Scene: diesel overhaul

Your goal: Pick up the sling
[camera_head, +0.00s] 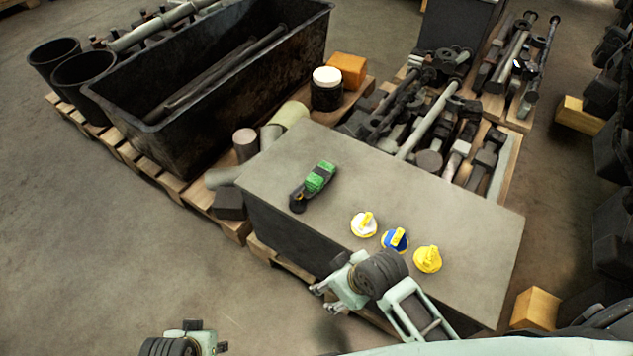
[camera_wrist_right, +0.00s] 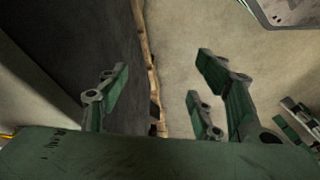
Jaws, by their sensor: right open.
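A green sling (camera_head: 320,177), bundled with a dark band and a dark end piece, lies on the grey top of the bench block (camera_head: 300,150), left of its middle. My right gripper (camera_head: 322,299) is open and empty at the bench's near long edge, apart from the sling and nearer to me. Its spread fingers (camera_wrist_right: 160,100) show in the right wrist view with floor and the bench's dark side behind them. My left gripper (camera_head: 220,347) is at the bottom left over the floor; its fingers are too small and cut off to judge.
A white-and-yellow (camera_head: 364,224), a blue-and-yellow (camera_head: 395,240) and a yellow (camera_head: 428,259) knobbed disc stand on the bench near my right arm. A black trough (camera_head: 215,110) and pallets of engine parts (camera_head: 440,120) lie beyond. Floor at left is clear.

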